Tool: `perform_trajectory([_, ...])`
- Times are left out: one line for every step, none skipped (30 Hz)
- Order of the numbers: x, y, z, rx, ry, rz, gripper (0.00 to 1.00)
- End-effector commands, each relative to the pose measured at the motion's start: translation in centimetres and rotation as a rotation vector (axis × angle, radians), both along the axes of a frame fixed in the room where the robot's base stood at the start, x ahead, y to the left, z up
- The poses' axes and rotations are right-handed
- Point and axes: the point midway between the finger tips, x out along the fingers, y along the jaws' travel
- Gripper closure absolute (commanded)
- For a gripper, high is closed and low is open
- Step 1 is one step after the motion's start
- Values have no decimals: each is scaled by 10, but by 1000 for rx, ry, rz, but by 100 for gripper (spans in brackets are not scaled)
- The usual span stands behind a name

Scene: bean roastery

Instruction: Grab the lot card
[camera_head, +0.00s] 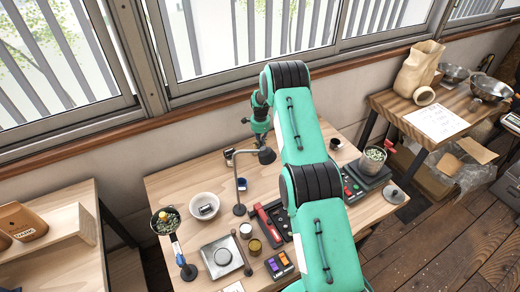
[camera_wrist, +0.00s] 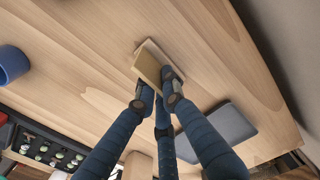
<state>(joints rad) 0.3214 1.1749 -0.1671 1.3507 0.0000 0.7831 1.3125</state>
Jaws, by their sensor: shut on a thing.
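In the wrist view the dark fingers of my gripper (camera_wrist: 157,88) are shut on a small flat tan piece, which I take to be the lot card (camera_wrist: 148,67). A paler flat edge shows just behind it, close to the wooden table top (camera_wrist: 90,60). I cannot tell whether the card touches the table, and no writing on it can be read.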

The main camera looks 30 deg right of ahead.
Motion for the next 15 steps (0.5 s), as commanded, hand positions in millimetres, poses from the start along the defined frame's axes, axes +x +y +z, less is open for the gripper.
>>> perform_trajectory([0, 0, 0, 0, 0, 0, 100])
perform_trajectory([0, 0, 0, 0, 0, 0, 100])
perform_trajectory([0, 0, 0, 0, 0, 0, 100])
perform_trajectory([0, 0, 1, 0, 0, 0, 100])
perform_trajectory([0, 0, 1, 0, 0, 0, 100])
perform_trajectory([0, 0, 2, 0, 0, 0, 100])
perform_trajectory([0, 0, 2, 0, 0, 0, 100])
perform_trajectory([0, 0, 3, 0, 0, 0, 100])
perform_trajectory([0, 0, 5, 0, 0, 0, 100])
perform_trajectory([0, 0, 6, 0, 0, 0, 100])
perform_trajectory([0, 0, 8, 0, 0, 0, 100])
perform_trajectory([0, 0, 11, 0, 0, 0, 100])
perform_trajectory([0, 0, 13, 0, -1, 0, 100])
perform_trajectory([1, 0, 16, 0, -1, 0, 100])
perform_trajectory([1, 0, 20, 0, -2, 0, 100])
